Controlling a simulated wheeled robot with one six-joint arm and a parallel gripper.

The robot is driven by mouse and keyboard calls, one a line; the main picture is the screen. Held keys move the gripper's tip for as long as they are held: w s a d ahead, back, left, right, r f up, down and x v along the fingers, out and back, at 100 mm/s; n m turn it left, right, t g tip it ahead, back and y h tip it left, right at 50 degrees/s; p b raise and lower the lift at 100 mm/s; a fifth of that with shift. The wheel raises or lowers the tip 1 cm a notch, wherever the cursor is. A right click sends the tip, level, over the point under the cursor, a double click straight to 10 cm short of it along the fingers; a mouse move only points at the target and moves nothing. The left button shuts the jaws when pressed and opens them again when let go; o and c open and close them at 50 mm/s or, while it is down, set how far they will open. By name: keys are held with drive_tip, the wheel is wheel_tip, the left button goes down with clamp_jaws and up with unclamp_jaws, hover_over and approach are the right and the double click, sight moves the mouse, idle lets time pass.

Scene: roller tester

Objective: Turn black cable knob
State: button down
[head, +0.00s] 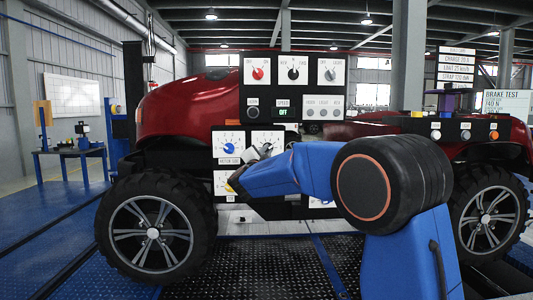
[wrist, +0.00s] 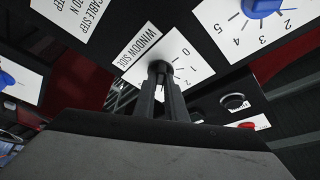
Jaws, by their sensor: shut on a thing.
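In the wrist view a dark, black-looking knob (wrist: 159,67) sits on a white dial plate (wrist: 189,58) lettered "WINDOW SIDE", with numbers 0, 1, 2 visible. My gripper (wrist: 162,82) has its two dark fingers closed around this knob, hiding much of it. I cannot tell the knob's exact setting. In the head view my gripper (head: 264,152) is at the lower control panel, and my arm hides the knob it holds. Another black knob (head: 293,74) is on the upper panel, between a red knob (head: 258,73) and a grey knob (head: 330,74).
A blue knob (head: 228,148) is just left of my gripper on the lower panel; a blue knob (wrist: 262,6) also shows in the wrist view. A large tyre (head: 156,230) stands at lower left. The blue floor at left is open.

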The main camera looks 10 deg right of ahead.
idle(0.4)
drive_tip(key=c, duration=1.8)
unclamp_jaws()
drive_tip(key=v, duration=1.7)
drive_tip(key=shift+s, duration=0.2)
